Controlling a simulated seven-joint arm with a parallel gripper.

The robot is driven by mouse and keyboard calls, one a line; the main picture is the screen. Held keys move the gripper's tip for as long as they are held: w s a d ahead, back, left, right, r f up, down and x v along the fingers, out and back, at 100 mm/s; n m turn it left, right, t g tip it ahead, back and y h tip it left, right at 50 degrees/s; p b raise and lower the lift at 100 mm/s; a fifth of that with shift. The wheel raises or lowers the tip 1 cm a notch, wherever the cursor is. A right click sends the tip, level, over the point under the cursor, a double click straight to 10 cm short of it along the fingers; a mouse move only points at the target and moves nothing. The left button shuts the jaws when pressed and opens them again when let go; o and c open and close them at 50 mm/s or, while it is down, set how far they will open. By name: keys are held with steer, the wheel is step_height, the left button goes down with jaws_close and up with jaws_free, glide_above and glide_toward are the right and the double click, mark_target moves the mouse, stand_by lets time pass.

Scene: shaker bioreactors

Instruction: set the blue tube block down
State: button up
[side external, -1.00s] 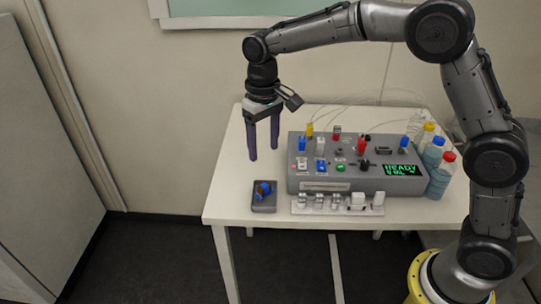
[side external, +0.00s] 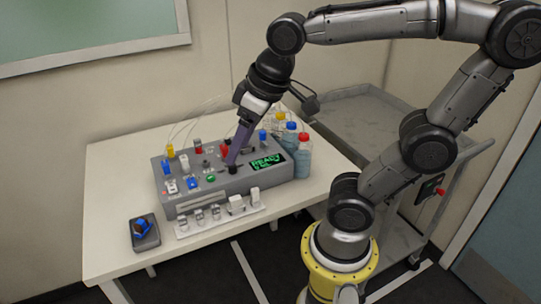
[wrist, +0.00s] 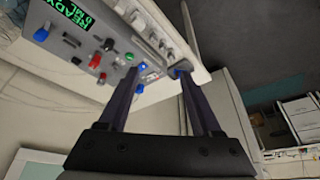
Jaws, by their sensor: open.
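A blue block (side external: 143,225) sits in a small dark grey holder (side external: 149,242) at the front left of the table. In the wrist view, a small blue patch (wrist: 180,68) by the right fingertip looks like the same block, mostly hidden by that finger. My gripper (side external: 234,168) has long dark purple fingers pointing down and overlaps the grey console near its black knob in the side view. In the wrist view, my gripper (wrist: 158,72) is open, with nothing seen held between its fingers. I cannot tell its height above the console.
The grey console (side external: 215,190) has coloured knobs, a green display and thin tubes behind. White fittings (side external: 215,217) line its front. Bottles (side external: 303,157) stand at its right end. The white table (side external: 108,195) is bare left of the console. A grey cart (side external: 355,115) stands to the right.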

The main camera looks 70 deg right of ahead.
steer(key=s+d+f+t, duration=0.1)
steer(key=s+f, duration=0.1)
steer(key=s, duration=0.3)
steer(key=shift+s+f, duration=0.3)
steer(key=shift+f, duration=0.05)
